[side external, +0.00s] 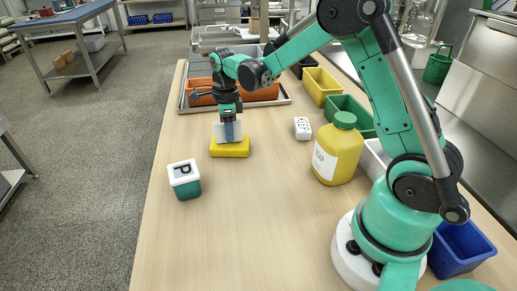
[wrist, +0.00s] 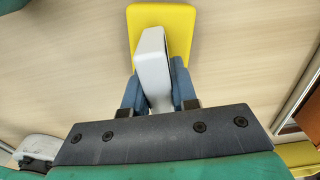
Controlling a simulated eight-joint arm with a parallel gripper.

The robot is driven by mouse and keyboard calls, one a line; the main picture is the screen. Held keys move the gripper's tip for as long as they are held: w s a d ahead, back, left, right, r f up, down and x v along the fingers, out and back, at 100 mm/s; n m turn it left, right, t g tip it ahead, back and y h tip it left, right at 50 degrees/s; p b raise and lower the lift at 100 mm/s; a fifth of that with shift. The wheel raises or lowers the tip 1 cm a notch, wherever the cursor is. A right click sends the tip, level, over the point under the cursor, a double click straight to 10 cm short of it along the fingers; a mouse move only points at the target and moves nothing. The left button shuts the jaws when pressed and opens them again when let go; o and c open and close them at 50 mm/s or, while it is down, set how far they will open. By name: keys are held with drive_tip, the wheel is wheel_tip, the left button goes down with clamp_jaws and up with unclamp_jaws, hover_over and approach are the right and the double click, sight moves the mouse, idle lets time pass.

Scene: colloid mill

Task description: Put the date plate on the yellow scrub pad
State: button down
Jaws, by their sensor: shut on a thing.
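The yellow scrub pad (side external: 230,149) lies flat on the wooden table, left of the picture's middle. It also shows at the top of the wrist view (wrist: 179,17). My gripper (side external: 229,133) points down over the pad, its blue fingers shut on a pale grey plate (side external: 219,131), which I take as the date plate. No writing shows on it. In the wrist view the plate (wrist: 152,50) stands on edge between the fingers and overlaps the pad. Its lower edge is at or just above the pad; I cannot tell whether they touch.
A small white lettered block (side external: 302,128) and a yellow soap jug (side external: 338,155) are to the right. An orange bin (side external: 262,94) in a metal tray is behind. The front middle table is clear.

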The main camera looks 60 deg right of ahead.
drive_tip(key=shift+f, duration=0.1)
drive_tip(key=c, duration=0.7)
unclamp_jaws()
